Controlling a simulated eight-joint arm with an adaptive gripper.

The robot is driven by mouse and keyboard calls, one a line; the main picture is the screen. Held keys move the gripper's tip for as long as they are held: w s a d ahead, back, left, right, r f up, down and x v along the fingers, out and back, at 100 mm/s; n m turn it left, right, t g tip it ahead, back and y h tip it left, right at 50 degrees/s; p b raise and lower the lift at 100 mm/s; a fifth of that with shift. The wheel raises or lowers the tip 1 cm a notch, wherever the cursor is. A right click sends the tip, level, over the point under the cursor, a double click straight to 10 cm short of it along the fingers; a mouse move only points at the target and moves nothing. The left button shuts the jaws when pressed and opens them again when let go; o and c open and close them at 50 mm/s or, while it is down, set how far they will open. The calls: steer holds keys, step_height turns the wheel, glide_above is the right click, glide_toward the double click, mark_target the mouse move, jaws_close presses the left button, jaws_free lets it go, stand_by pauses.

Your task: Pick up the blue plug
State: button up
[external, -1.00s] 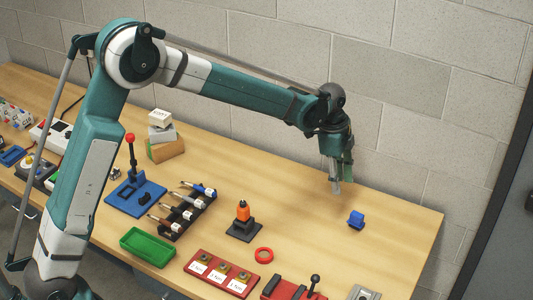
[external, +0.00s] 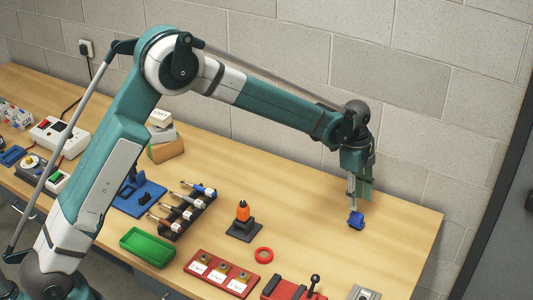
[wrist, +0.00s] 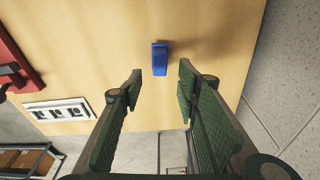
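The blue plug (external: 356,220) stands on the wooden table near its right end. In the wrist view the blue plug (wrist: 160,59) lies just beyond the fingertips, between their lines. My gripper (external: 353,205) points down just above or behind the plug in the external view; I cannot tell if it touches it. In the wrist view my gripper (wrist: 160,75) is open, with a wide gap between its green fingers and nothing between them.
A red ring (external: 264,255) and an orange-topped piece on a dark base (external: 243,221) are to the left. A grey plate (external: 364,293) and a red block with a black lever (external: 293,288) are at the front. The table (external: 405,225) is bare around the plug.

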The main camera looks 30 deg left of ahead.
mark_target(357, 214)
steer(key=shift+d+f, duration=0.15)
steer(key=shift+f, duration=1.05)
steer(key=shift+s+d+f, duration=0.1)
steer(key=shift+d+f, duration=0.05)
steer(key=shift+f, duration=1.15)
steer(key=shift+d+f, duration=0.1)
steer(key=shift+f, duration=1.2)
steer(key=c, duration=0.9)
